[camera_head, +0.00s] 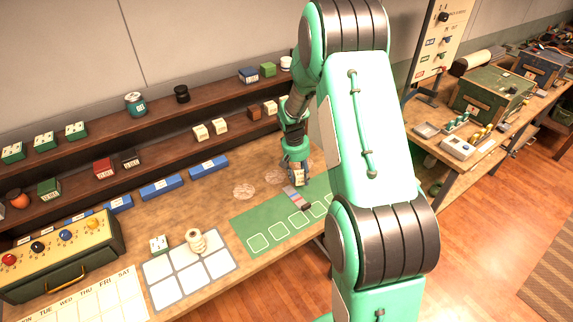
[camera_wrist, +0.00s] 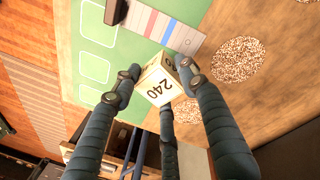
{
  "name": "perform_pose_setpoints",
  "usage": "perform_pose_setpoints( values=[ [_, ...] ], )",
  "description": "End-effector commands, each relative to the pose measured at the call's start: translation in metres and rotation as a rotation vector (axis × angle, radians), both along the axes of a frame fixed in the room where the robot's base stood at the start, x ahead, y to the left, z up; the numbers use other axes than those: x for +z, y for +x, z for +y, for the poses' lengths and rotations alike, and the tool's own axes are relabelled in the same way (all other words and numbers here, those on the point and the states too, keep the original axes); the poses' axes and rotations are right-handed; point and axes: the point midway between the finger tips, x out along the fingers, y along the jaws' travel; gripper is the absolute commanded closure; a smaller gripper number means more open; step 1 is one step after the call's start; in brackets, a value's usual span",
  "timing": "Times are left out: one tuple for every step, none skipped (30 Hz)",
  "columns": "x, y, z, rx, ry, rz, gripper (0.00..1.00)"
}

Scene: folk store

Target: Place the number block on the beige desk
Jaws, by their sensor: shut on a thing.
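A cream number block (camera_wrist: 159,86) printed "240" sits between the dark fingers of my gripper (camera_wrist: 160,85) in the wrist view. My gripper is shut on it. In the head view my gripper (camera_head: 295,165) points down over the desk, near the far edge of the green mat. The desk (camera_head: 215,205) has a tan, beige-brown top and runs along the wall. The block appears to be held above the desk, but the exact gap cannot be told.
The green mat (camera_head: 245,222) with white squares and a striped card (camera_head: 294,197) lies close by. Speckled round patches (camera_head: 244,191) lie to the left. A white grid sheet (camera_head: 160,294) holds a spool (camera_head: 196,241). Shelves (camera_head: 150,119) with small blocks stand behind.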

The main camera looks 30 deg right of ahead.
Motion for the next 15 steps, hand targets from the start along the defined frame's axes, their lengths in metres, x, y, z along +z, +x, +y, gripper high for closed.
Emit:
perform_pose_setpoints(
  values=[
    [-0.002, 0.007, -0.003, 0.0, 0.0, 0.0, 0.86],
    [-0.003, 0.01, -0.005, 0.0, 0.0, 0.0, 0.86],
    [-0.003, 0.016, -0.008, 0.0, 0.0, -0.001, 0.86],
    [-0.003, 0.021, -0.01, 0.0, 0.0, -0.001, 0.86],
    [-0.004, 0.025, -0.012, 0.001, 0.0, 0.0, 0.86],
    [-0.005, 0.031, -0.015, 0.001, 0.0, -0.001, 0.86],
    [-0.005, 0.035, -0.017, 0.001, 0.0, -0.001, 0.86],
    [-0.006, 0.04, -0.019, 0.0, 0.0, 0.0, 0.86],
    [-0.006, 0.046, -0.022, 0.0, 0.0, -0.001, 0.86],
    [-0.006, 0.05, -0.024, 0.0, 0.0, -0.001, 0.86],
    [-0.007, 0.054, -0.026, -0.001, 0.0, 0.0, 0.86],
    [-0.008, 0.06, -0.028, -0.001, 0.0, -0.001, 0.86],
    [-0.008, 0.065, -0.03, -0.001, 0.0, -0.001, 0.86],
    [-0.009, 0.069, -0.032, -0.001, 0.001, -0.001, 0.86],
    [-0.009, 0.074, -0.035, -0.001, 0.0, 0.0, 0.86]
  ],
)
